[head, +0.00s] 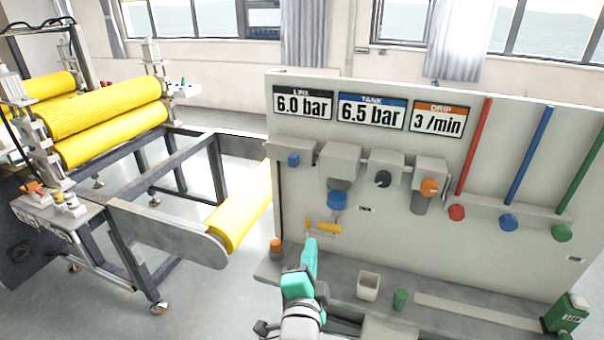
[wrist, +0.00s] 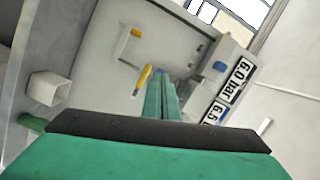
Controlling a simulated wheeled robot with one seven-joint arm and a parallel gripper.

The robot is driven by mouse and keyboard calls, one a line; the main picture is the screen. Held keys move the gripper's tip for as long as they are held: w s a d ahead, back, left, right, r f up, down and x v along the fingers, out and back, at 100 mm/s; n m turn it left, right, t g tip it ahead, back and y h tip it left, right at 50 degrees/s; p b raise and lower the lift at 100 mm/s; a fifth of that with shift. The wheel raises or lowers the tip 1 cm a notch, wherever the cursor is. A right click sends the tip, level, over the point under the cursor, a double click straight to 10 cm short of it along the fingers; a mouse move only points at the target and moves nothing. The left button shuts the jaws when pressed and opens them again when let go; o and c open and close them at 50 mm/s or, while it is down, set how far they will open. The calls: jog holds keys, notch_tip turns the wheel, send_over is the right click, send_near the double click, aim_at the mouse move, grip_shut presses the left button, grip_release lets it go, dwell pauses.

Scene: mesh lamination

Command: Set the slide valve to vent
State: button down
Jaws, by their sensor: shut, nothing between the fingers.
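The fingertips also show in the wrist view (wrist: 161,75), apart from the blue block. A yellow handle (head: 327,228) is close beside my fingertips.
A blue-bowled regulator (head: 337,200), a dark dial (head: 383,179) and an orange-topped unit (head: 429,187) line the panel. Red (head: 457,212), blue (head: 509,222) and green (head: 562,232) knobs are at right.

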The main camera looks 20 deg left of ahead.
jog(key=w+a+r+m, duration=0.1)
jog(key=r+m, duration=0.1)
jog(key=r, duration=0.5)
jog(key=w+a+r+m, duration=0.1)
jog(key=a+r, duration=0.1)
jog(key=r, duration=0.5)
jog(key=shift+a+m, duration=0.3)
jog(key=shift+m, duration=0.1)
jog(key=shift+w, duration=0.1)
